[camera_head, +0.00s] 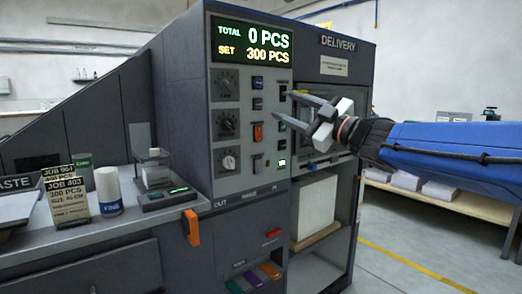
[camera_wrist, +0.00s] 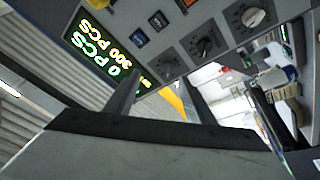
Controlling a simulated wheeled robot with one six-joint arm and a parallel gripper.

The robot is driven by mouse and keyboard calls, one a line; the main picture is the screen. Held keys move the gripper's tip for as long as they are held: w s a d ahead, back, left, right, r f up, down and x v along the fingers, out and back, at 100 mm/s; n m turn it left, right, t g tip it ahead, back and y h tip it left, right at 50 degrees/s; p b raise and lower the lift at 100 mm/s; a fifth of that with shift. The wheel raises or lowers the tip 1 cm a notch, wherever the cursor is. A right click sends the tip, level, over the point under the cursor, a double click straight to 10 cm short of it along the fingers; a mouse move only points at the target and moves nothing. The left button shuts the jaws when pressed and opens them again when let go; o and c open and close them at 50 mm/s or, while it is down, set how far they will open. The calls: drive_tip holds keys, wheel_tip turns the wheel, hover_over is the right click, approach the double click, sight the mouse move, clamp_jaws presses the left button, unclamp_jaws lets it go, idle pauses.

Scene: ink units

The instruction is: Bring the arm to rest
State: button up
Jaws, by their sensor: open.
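My gripper (camera_head: 284,106) is open and empty. It is held in the air in front of the machine's control panel, with its fingers pointing left toward the column of switches. My blue arm comes in from the right edge. In the wrist view my two fingers (camera_wrist: 160,105) stand apart with nothing between them. The machine (camera_head: 170,100) is a large dark grey unit. Its display (camera_head: 252,42) reads TOTAL 0 PCS and SET 300 PCS. Three knobs (camera_head: 227,124) sit below the display.
The delivery opening (camera_head: 316,205) at the right holds a white stack. A grey counter (camera_head: 110,225) at the left carries job cards (camera_head: 67,201), a white cylinder (camera_head: 107,191) and a small scale-like device (camera_head: 166,195). A bench (camera_head: 450,200) stands at the far right. Open floor lies before it.

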drive_tip(key=s+d+f+m+g+h, duration=0.1)
drive_tip(key=s+d+f+m+h, duration=0.3)
drive_tip(key=d+f+m+h, duration=0.45)
drive_tip(key=s+d+f+m+h, duration=0.3)
drive_tip(key=d+f+m+h, duration=0.3)
drive_tip(key=d+f, duration=0.5)
drive_tip(key=s+a+f+m+g, duration=0.2)
drive_tip(key=s+f+g, duration=0.7)
drive_tip(key=s+f, duration=1.4)
drive_tip(key=shift+s+a+f+m+g, duration=0.25)
drive_tip(key=shift+a+f+m+g, duration=0.15)
drive_tip(key=shift+f, duration=0.3)
drive_tip(key=shift+w+d+y, duration=0.1)
drive_tip(key=shift+y, duration=0.15)
